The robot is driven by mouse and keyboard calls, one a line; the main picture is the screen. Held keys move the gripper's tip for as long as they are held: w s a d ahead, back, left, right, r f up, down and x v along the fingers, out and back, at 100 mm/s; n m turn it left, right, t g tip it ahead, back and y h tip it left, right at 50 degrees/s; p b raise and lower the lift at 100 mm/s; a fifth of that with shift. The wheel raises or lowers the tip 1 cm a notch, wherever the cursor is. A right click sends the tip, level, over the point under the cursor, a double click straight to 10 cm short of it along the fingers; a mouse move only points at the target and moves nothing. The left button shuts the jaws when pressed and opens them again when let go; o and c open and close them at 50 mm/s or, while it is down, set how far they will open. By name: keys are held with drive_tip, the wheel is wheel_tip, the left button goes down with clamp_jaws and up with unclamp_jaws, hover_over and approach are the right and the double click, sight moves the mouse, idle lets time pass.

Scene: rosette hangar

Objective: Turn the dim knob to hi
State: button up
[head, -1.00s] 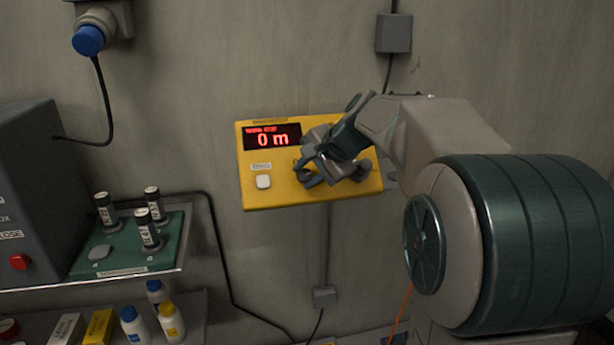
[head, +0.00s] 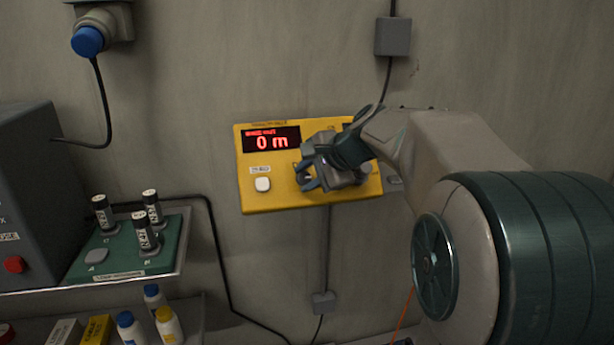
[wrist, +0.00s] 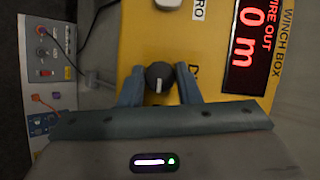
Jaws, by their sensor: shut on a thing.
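The yellow winch box (head: 290,200) is on the wall, with a red display (head: 272,141) reading "0 m". The dim knob (wrist: 160,76) is round and dark with a white mark, which points to the bottom of the wrist view. A label starting with "D" is partly visible beside it; the rest is hidden by a finger. My gripper (wrist: 160,88) is shut on the knob, one finger on each side. In the head view my gripper (head: 318,180) covers the knob and the right part of the box face. No "hi" marking is readable.
A white button (head: 262,185) labelled ZERO sits left of my gripper on the box. A shelf at the left holds a green tray (head: 120,267) with several dark cylinders, and bottles stand below. A grey box (head: 393,36) and cables are on the wall.

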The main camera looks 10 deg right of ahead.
drive_tip(key=o, duration=1)
drive_tip(key=shift+c, duration=0.2)
drive_tip(key=p+v, duration=0.1)
drive_tip(key=v, duration=1.3)
drive_tip(key=s+a+f+n+g+h+p, duration=0.2)
drive_tip(key=s+f+n+p, duration=0.3)
drive_tip(key=s, duration=0.4)
drive_tip(key=s+a+f+n+g+h+p, duration=0.3)
drive_tip(key=s+a+f+n+p, duration=0.1)
drive_tip(key=s+f+n, duration=0.4)
drive_tip(key=shift+s+a+f+n+p, duration=0.2)
drive_tip(key=shift+s+f+n+p, duration=0.1)
drive_tip(key=shift+s+f+p, duration=0.4)
